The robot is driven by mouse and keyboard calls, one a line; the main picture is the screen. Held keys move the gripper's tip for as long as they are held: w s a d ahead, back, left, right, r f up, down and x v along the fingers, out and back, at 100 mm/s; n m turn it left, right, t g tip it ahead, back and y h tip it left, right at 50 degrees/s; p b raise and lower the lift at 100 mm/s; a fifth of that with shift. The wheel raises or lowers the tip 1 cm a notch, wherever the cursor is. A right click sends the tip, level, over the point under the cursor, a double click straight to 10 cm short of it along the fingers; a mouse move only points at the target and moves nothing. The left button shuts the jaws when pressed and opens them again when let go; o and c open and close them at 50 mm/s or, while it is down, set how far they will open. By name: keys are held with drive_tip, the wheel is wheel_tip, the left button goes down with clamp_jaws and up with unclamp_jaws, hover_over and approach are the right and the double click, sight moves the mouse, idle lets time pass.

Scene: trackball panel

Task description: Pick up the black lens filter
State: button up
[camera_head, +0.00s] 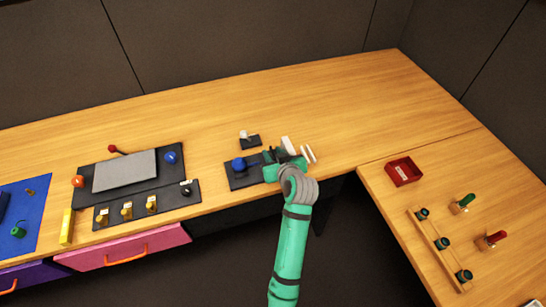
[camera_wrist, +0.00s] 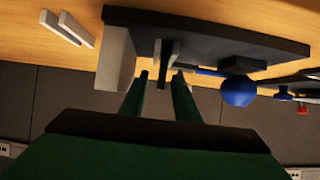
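My gripper (camera_wrist: 161,76) is open, with its two green fingers apart. In the wrist view a thin dark upright piece (camera_wrist: 165,62) stands on the dark trackball panel (camera_wrist: 215,32), between the fingertips, with gaps on both sides. It looks like the black lens filter, but its shape is seen nearly edge-on and I cannot be sure. In the head view my gripper (camera_head: 285,167) is over the right part of the panel (camera_head: 241,181) and hides the filter there.
A blue ball (camera_wrist: 239,90) sits on the panel beside the fingers. A pale block (camera_wrist: 115,58) stands on the other side, and white strips (camera_head: 308,154) lie beyond it. A small dark base with a white knob (camera_head: 244,135) is behind. A red tray (camera_head: 403,171) is at right.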

drive_tip(key=shift+w+a+f, duration=0.1)
drive_tip(key=shift+w, duration=0.15)
clamp_jaws()
